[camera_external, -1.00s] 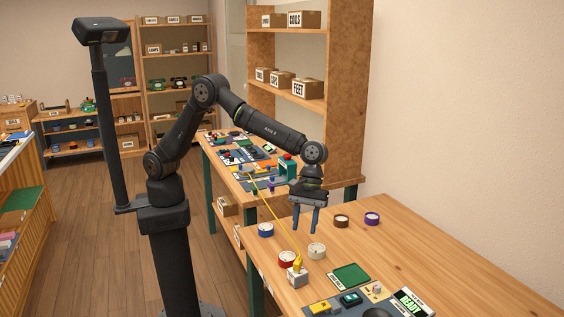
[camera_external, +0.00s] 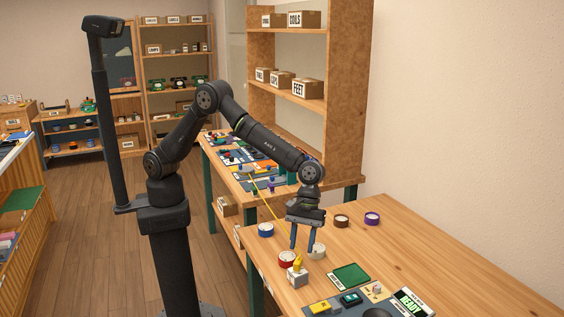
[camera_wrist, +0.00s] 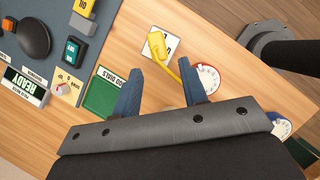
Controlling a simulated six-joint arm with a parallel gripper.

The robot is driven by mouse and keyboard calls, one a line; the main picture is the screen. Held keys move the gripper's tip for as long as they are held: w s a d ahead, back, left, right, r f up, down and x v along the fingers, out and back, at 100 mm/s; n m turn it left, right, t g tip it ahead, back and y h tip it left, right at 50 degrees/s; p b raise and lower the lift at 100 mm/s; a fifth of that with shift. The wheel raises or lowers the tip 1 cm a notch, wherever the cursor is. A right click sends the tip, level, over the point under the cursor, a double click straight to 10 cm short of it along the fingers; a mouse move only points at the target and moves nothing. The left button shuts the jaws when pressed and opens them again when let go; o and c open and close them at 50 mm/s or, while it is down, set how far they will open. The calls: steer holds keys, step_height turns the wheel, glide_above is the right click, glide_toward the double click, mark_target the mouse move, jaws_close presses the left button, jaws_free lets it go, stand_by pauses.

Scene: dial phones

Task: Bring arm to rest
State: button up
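My gripper (camera_external: 302,251) hangs from my bent arm over the front part of the wooden table (camera_external: 455,260), fingers pointing down. Its two blue fingers are apart with nothing between them. In the wrist view my gripper (camera_wrist: 160,73) is also open and empty. A white block with a yellow plug (camera_external: 297,263) is just in front of the fingers in the external view. The yellow plug shows beyond the fingertips in the wrist view (camera_wrist: 157,45), with a yellow cord.
A red-rimmed dial (camera_external: 286,260) and a white dial (camera_external: 317,251) lie close to the fingers. Blue (camera_external: 265,230), brown (camera_external: 341,221) and purple (camera_external: 372,218) dials lie farther off. A green pad (camera_external: 351,274) and a panel reading READY (camera_external: 411,302) are at the front. The table's right side is clear.

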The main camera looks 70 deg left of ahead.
mark_target(299, 259)
steer(key=x, duration=0.5)
steer(key=shift+f, duration=0.25)
step_height(299, 259, up, 3)
steer(key=shift+f, duration=0.2)
steer(key=shift+r, duration=0.7)
steer(key=shift+f, duration=0.1)
